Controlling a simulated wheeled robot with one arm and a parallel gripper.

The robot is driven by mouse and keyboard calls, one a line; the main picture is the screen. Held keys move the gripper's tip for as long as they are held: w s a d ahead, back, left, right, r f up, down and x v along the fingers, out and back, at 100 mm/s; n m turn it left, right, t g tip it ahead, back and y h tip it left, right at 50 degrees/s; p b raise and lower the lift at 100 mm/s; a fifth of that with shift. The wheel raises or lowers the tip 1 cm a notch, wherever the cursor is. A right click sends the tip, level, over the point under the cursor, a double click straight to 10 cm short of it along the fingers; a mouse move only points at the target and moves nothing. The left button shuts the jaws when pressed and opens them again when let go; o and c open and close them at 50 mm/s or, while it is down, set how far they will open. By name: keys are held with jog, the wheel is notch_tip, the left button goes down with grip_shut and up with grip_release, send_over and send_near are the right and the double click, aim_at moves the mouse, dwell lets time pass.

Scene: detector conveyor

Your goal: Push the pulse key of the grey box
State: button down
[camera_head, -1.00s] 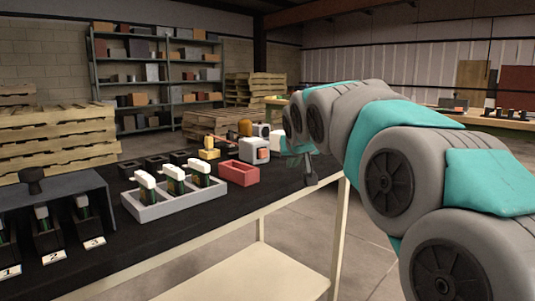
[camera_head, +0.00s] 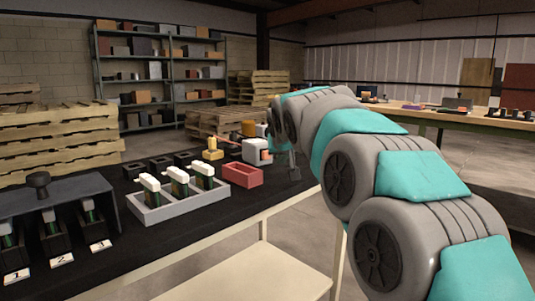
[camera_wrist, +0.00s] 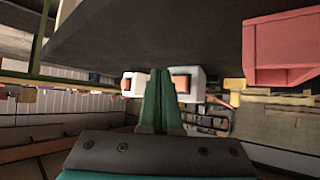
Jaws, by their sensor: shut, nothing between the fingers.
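The grey box (camera_head: 254,151) stands on the black-topped table beyond the red bin, with an orange key (camera_head: 266,155) on its right-hand face. In the wrist view, which shows the table upside down, the box (camera_wrist: 199,84) and its orange key (camera_wrist: 181,84) are just right of my fingers. My gripper (camera_wrist: 160,72) is shut and empty, its green fingers pointing toward the boxes. In the head view my gripper (camera_head: 294,168) is low, right of the grey box, with a gap between them. Whether the key is pressed in, I cannot tell.
A second pale box (camera_wrist: 139,83) with an orange patch stands left of my fingers in the wrist view. A red bin (camera_head: 243,175) is near the grey box. A grey tray (camera_head: 182,208) holds several white-topped devices. A yellow object (camera_head: 212,150) stands behind the bin.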

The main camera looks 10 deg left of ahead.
aim_at(270, 157)
jog(key=shift+w+a+p, duration=0.4)
jog(key=shift+w+a, duration=0.6)
jog(key=shift+w, duration=0.15)
jog(key=shift+w+a, duration=0.1)
jog(key=shift+w, duration=0.05)
dwell(1.1)
jog(key=shift+w+a, duration=0.15)
jog(key=shift+w, duration=0.05)
jog(key=shift+w+a+p, duration=0.45)
jog(key=shift+w+a, duration=0.05)
dwell(1.3)
jog(key=shift+s+d, duration=0.1)
dwell(0.5)
jog(key=shift+s+d+b, duration=0.45)
jog(key=shift+s+d, duration=0.2)
jog(key=shift+s, duration=0.1)
jog(key=shift+s+d, duration=0.1)
